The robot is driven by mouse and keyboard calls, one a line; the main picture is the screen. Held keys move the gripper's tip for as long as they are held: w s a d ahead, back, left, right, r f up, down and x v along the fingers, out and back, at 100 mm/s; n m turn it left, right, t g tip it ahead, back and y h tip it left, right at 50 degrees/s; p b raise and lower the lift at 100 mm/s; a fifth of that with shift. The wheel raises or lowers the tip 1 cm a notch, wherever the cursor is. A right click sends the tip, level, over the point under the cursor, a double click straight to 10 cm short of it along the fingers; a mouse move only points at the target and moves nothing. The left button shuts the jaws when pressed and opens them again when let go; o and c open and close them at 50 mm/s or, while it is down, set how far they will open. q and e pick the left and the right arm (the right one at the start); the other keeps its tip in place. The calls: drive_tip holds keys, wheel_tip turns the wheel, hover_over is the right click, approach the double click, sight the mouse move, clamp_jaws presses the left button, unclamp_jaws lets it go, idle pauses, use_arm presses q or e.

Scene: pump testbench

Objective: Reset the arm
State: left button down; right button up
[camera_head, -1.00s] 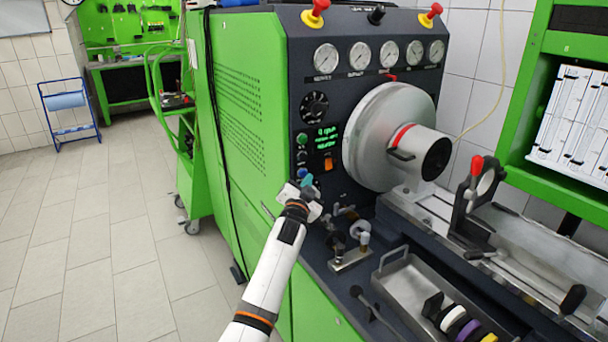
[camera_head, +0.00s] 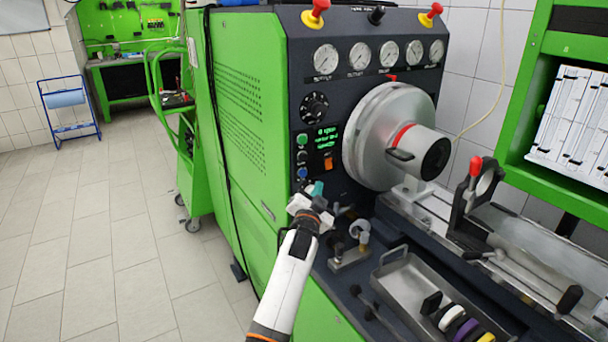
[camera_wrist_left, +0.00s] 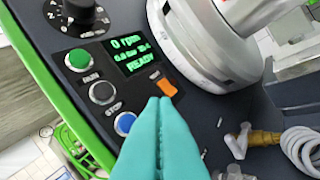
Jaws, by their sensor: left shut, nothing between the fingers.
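My left arm comes in from the bottom of the head view. Its gripper (camera_head: 314,190) is in front of the control panel of the green testbench (camera_head: 245,110), just below the buttons. In the left wrist view the teal fingers (camera_wrist_left: 160,110) are shut together with nothing between them. Their tips are just below the orange switch (camera_wrist_left: 167,88) in the picture. A green button (camera_wrist_left: 77,60), a grey button (camera_wrist_left: 101,92) and a blue button (camera_wrist_left: 125,123) stand to their left. The display (camera_wrist_left: 130,57) reads 0 rpm and READY. My right gripper is not in view.
A large round silver chuck (camera_head: 385,140) sticks out right of the panel. Hose fittings (camera_head: 355,240) and a metal tray (camera_head: 420,285) with several coloured rings lie on the bench. Gauges (camera_head: 358,56) line the top. The tiled floor (camera_head: 100,240) at left is clear.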

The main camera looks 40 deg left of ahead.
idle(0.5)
use_arm(q)
drive_tip(key=s+d+f+n+g+h, duration=0.1)
drive_tip(key=s+d+f+g+h, duration=0.15)
drive_tip(key=s+d+f, duration=0.4)
drive_tip(key=s+d+f+g+h, duration=0.1)
drive_tip(key=s+d+f+g, duration=0.25)
drive_tip(key=s+f, duration=0.6)
drive_tip(key=s+d+f+g+h, duration=0.2)
drive_tip(key=s+d+g, duration=0.3)
drive_tip(key=s, duration=0.8)
drive_tip(key=s+d+f+g+h, duration=0.2)
drive_tip(key=s+d+g, duration=0.3)
drive_tip(key=s, duration=0.8)
wheel_tip(320, 180, down, 28)
drive_tip(key=s+r, duration=0.1)
drive_tip(key=s, duration=0.1)
drive_tip(key=s+a+f+g, duration=0.1)
drive_tip(key=s+a+f, duration=0.1)
drive_tip(key=s+f, duration=1.3)
drive_tip(key=shift+s, duration=0.2)
